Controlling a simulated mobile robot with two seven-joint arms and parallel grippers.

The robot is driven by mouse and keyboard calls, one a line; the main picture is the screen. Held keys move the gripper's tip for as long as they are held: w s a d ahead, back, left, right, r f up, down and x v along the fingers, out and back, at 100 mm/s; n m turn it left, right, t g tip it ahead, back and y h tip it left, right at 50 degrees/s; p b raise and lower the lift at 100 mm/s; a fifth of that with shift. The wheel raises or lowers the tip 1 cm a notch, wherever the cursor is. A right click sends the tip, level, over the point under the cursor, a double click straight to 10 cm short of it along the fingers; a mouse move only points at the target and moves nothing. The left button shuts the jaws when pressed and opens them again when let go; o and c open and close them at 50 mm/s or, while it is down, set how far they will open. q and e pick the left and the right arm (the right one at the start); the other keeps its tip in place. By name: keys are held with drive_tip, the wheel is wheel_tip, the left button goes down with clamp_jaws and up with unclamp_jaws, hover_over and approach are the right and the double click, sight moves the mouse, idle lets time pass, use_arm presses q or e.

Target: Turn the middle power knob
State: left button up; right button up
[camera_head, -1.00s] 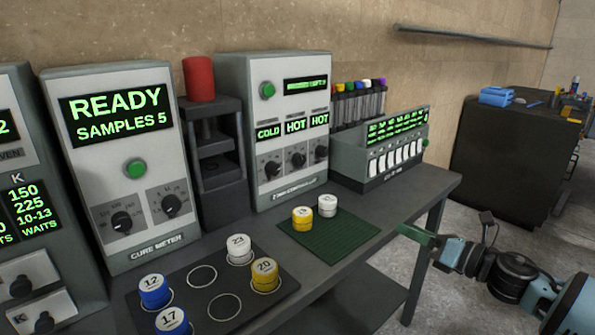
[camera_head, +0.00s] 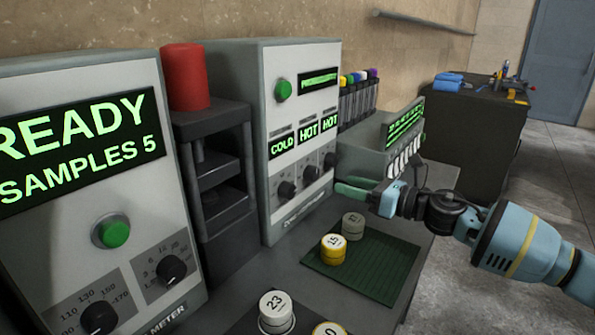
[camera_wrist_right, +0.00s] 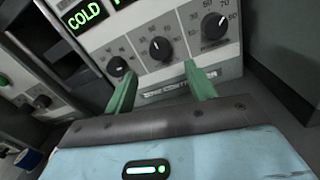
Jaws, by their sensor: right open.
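The grey controller (camera_head: 262,130) stands on the bench with three black knobs under displays reading COLD, HOT, HOT. The middle power knob (camera_head: 310,173) shows between the left knob (camera_head: 286,190) and the right knob (camera_head: 330,159). In the right wrist view the middle knob (camera_wrist_right: 160,48) is ahead, roughly between my green fingers, with its white mark pointing near upward. My right gripper (camera_head: 350,188) is open and empty in front of the controller's lower right; it also shows in the right wrist view (camera_wrist_right: 160,74). The fingers appear apart from the knob. My left gripper is not in view.
A green mat (camera_head: 385,268) with a yellow pot (camera_head: 333,250) and a grey-white pot (camera_head: 353,226) lies below my right arm. The cure meter (camera_head: 75,220) and a dark press with a red cylinder (camera_head: 186,78) stand left. A switch box (camera_head: 365,150) stands right.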

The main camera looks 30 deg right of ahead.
sight(317, 175)
drive_tip(key=shift+w+a, duration=0.15)
drive_tip(key=shift+w, duration=0.1)
drive_tip(key=shift+s+r, duration=0.1)
drive_tip(key=shift+p+x, duration=0.65)
drive_tip(key=shift+x, duration=0.9)
drive_tip(key=p+x, duration=0.1)
drive_tip(key=x, duration=0.1)
drive_tip(key=shift+w+r, duration=0.1)
drive_tip(key=shift+w, duration=0.25)
drive_tip(key=shift+x, duration=1)
drive_tip(key=shift+s, duration=0.1)
drive_tip(key=c, duration=1)
